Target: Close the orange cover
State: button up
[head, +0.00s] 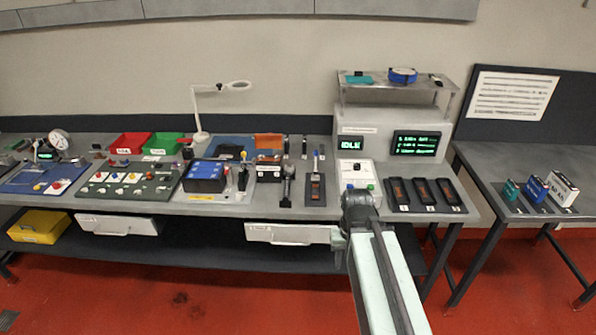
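The orange cover (269,141) shows near the back of the bench, left of centre. It looks raised at the back of a small fixture (268,172), but its hinge is too small to make out. My gripper (357,203) is at the bench's front edge, to the right of the cover and nearer to me. It is apart from the cover. The gripper's fingertips are hidden by my own arm, so its opening and anything in it cannot be seen.
A blue battery block (205,177) stands left of the fixture, and a dark upright tool (287,185) stands at its front right. A white box with a green button (357,172) is just behind my gripper. Three dark slotted trays (424,194) lie to the right.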

aim_at(269, 140)
jog(key=u, duration=0.65)
jog(key=i, duration=1.15)
jog(key=u, duration=2.2)
jog(key=k, duration=0.9)
jog(key=z, duration=1.1)
